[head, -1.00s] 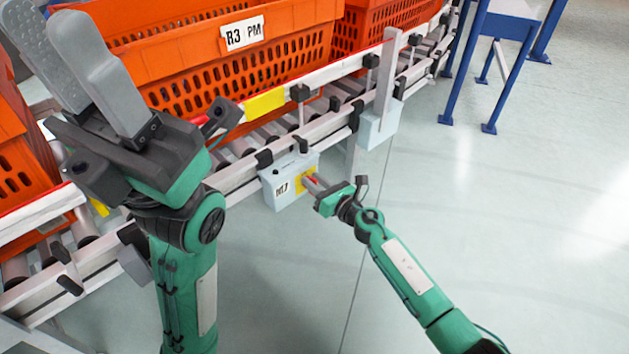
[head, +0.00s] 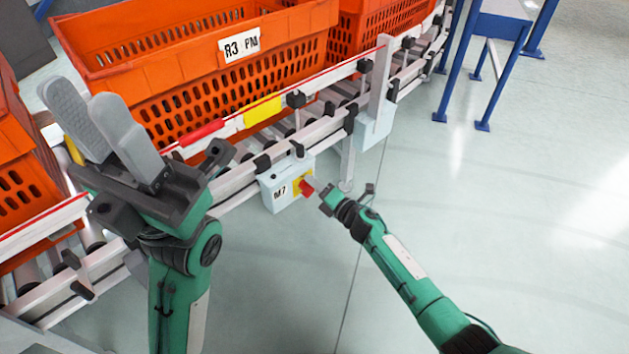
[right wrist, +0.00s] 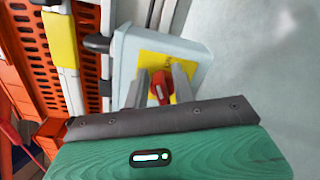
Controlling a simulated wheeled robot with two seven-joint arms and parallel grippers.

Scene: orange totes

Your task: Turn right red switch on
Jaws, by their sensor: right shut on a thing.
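Orange totes (head: 205,85) stand on the roller conveyor (head: 240,185) behind the box. A second grey box (head: 374,125) hangs farther right on the rail. A blue-legged table (head: 490,30) stands at the upper right. The floor (head: 520,220) at the right is clear.

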